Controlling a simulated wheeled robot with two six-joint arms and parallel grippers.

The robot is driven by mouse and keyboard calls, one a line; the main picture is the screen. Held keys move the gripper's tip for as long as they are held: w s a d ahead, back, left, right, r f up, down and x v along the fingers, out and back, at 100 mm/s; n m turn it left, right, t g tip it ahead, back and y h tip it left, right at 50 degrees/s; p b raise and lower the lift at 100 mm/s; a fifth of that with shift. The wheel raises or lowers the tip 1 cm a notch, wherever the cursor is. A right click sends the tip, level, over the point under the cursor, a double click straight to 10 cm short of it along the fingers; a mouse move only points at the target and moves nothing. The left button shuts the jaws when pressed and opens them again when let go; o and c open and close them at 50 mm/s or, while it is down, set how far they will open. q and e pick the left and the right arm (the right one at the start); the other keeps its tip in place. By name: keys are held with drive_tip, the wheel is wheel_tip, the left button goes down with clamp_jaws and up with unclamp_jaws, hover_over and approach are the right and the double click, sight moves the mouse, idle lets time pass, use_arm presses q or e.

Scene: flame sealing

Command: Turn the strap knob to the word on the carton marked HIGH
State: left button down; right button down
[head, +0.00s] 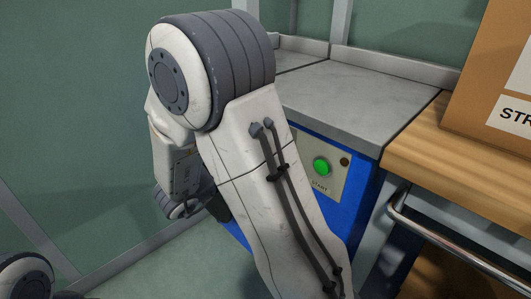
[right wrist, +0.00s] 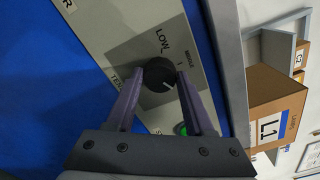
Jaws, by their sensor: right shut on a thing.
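In the right wrist view, the black round strap knob (right wrist: 159,74) sits on a grey panel (right wrist: 108,42). LOW and a smaller word that looks like MIDDLE are printed around it; I cannot read HIGH. A short white mark on the knob points down and right in that view. My right gripper (right wrist: 160,76) is shut on the knob, one finger at each side. In the head view my right arm hides the knob. A carton (head: 480,100) at the right edge has a label cut off after "STR". My left gripper is not in view.
A green START button (head: 321,166) is on the blue machine's front; it shows beside a finger in the right wrist view (right wrist: 182,129). A wooden bench (head: 450,165) with a metal rail (head: 440,245) stands at right. A carton marked L1 (right wrist: 285,105) sits on a shelf.

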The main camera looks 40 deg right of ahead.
drive_tip(key=shift+f, duration=0.1)
idle(0.3)
drive_tip(key=shift+c, duration=1.4)
unclamp_jaws()
drive_tip(key=a+p, duration=0.1)
drive_tip(key=a, duration=0.9)
drive_tip(key=shift+s+a+p, duration=0.2)
drive_tip(key=shift+s+p, duration=0.15)
drive_tip(key=shift+s, duration=0.05)
